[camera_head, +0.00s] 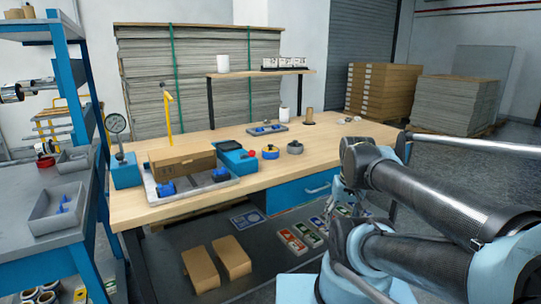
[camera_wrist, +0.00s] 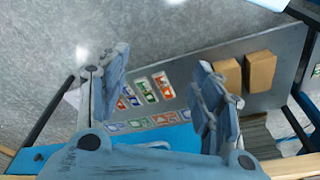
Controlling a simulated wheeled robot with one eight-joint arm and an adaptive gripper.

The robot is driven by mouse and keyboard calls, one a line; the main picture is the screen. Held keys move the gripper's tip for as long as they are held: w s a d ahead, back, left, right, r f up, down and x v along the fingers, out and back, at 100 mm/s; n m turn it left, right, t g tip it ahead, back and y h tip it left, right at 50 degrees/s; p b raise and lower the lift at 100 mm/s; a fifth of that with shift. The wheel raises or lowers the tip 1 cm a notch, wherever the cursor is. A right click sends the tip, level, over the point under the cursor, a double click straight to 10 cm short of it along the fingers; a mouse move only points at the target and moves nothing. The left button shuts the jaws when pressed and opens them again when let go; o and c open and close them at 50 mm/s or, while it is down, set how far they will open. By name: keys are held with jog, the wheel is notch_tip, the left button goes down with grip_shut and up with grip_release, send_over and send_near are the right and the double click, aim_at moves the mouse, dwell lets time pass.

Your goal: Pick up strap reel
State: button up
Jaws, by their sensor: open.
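Two small round items stand close together near the front middle of the wooden workbench (camera_head: 330,145). One is a blue and yellow disc-like item (camera_head: 270,152), and the other is a dark grey round item (camera_head: 295,147). Either could be the strap reel; I cannot tell which at this size. My gripper (camera_wrist: 160,75) is open in the wrist view, with nothing between its fingers. It points down past the bench's front edge toward the lower shelf, apart from both round items. In the head view my arm fills the lower right, and the fingers cannot be made out.
A grey tray (camera_head: 217,185) holds a brown box (camera_head: 183,162) and blue parts. The lower shelf (camera_wrist: 190,62) carries coloured cards and two cardboard boxes (camera_wrist: 262,70). The bench's right part is mostly clear.

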jog(key=o, duration=0.4)
jog(key=w+a+r+m, duration=0.1)
jog(key=w+r, duration=0.1)
jog(key=w+r+m, duration=0.2)
jog(key=w+r, duration=0.1)
jog(key=w+a+r+m, duration=0.1)
jog(key=w+r+m, duration=0.1)
jog(key=r, duration=0.1)
jog(key=shift+w+a+y, duration=0.35)
jog(key=shift+w+y, duration=0.05)
jog(key=shift+c, duration=0.2)
notch_tip(320, 180, up, 15)
jog(key=m+y, duration=0.3)
jog(key=m, duration=1.7)
send_over(272, 145)
jog(key=s+d, duration=0.3)
jog(key=d, duration=0.1)
jog(key=x, duration=1.1)
jog(key=shift+w+d, duration=0.15)
jog(key=shift+w, duration=0.05)
jog(key=shift+d+x, duration=0.2)
jog(key=shift+x, duration=2.65)
jog(key=shift+s+f, duration=0.1)
jog(key=c, duration=1.3)
